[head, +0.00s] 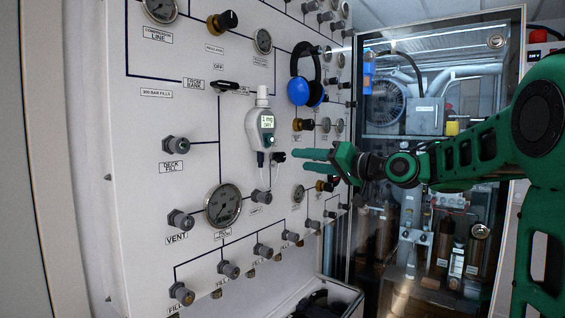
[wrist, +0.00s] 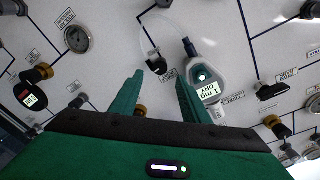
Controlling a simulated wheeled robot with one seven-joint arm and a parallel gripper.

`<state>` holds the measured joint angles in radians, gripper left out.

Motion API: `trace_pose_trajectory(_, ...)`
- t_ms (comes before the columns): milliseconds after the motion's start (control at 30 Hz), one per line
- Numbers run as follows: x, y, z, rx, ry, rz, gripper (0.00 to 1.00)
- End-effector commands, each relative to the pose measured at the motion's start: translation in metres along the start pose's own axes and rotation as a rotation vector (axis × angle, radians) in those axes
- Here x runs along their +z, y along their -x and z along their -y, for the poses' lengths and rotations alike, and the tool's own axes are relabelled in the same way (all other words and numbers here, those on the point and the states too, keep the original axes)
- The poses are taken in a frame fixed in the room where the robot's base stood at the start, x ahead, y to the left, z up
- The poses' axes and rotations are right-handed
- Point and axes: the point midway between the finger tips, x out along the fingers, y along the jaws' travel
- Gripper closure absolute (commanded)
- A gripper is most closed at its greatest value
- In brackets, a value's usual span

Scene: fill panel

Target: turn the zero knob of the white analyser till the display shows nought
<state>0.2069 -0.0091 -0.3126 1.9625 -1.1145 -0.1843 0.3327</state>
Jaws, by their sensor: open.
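A round dark green knob (head: 268,140) sits below the display. In the wrist view the analyser (wrist: 207,68) is upside down, with the knob (wrist: 203,75) right of my fingers. My gripper (head: 297,160) is open and empty, its green fingers pointing at the panel just right of the analyser. In the wrist view my gripper (wrist: 158,78) points near a black fitting (wrist: 155,62), apart from the knob.
Blue headphones (head: 304,82) hang above my fingers, right of the analyser. A thin clear tube (wrist: 145,38) runs near the black fitting. Gauges (head: 223,205) and valve knobs stand out from the panel all round. An open case (head: 335,300) lies below. A glass-fronted cabinet (head: 430,70) stands behind my arm.

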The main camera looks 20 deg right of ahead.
Motion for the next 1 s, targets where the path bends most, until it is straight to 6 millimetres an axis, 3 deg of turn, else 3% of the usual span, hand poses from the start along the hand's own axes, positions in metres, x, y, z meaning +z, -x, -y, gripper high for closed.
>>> trace_pose_trajectory(200,0.001,-0.041,0.000,-0.002,0.000,0.003,0.58)
trace_pose_trajectory(400,0.000,-0.068,0.000,-0.001,0.000,0.001,0.58)
trace_pose_trajectory(600,0.000,-0.080,0.000,0.000,-0.001,0.000,0.58)
trace_pose_trajectory(867,0.000,-0.081,0.000,0.000,-0.001,0.000,0.58)
trace_pose_trajectory(900,0.000,-0.081,0.000,0.000,-0.001,0.000,0.60)
trace_pose_trajectory(1000,0.000,-0.081,0.000,0.000,-0.001,0.000,0.84)
